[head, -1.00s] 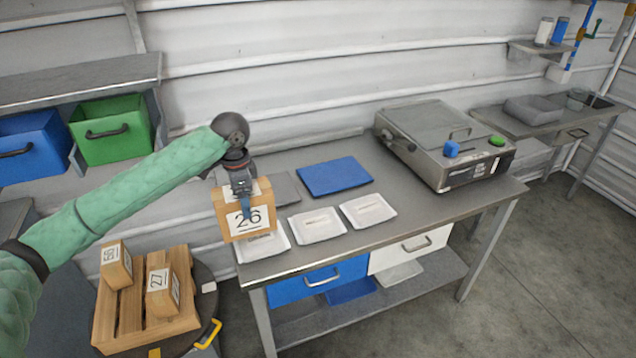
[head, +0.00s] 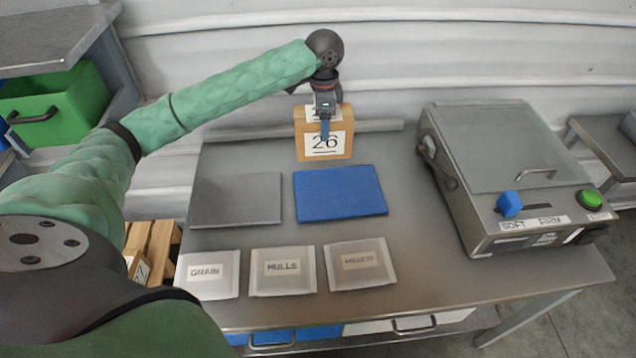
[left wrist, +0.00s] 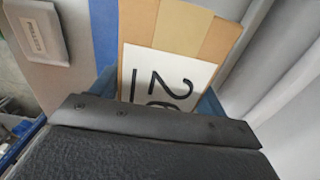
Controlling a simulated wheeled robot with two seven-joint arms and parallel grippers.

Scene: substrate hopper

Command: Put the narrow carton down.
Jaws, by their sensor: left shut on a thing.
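The narrow carton (head: 340,144) is a tan box with a white label reading 26. My left gripper (head: 325,127) is shut on it, near the back of the steel table, behind the blue mat. I cannot tell from the head view whether the carton's base touches the table. In the left wrist view the carton (left wrist: 190,30) fills the upper middle, its label partly hidden by the dark gripper body. My right gripper is in neither view.
A grey mat (head: 236,199) and a blue mat (head: 340,193) lie on the table (head: 440,300). Trays labelled GRAIN (head: 208,286), HULLS (head: 283,284) and a third (head: 361,279) stand along the front. A steel machine (head: 500,160) with blue and green knobs takes the right side.

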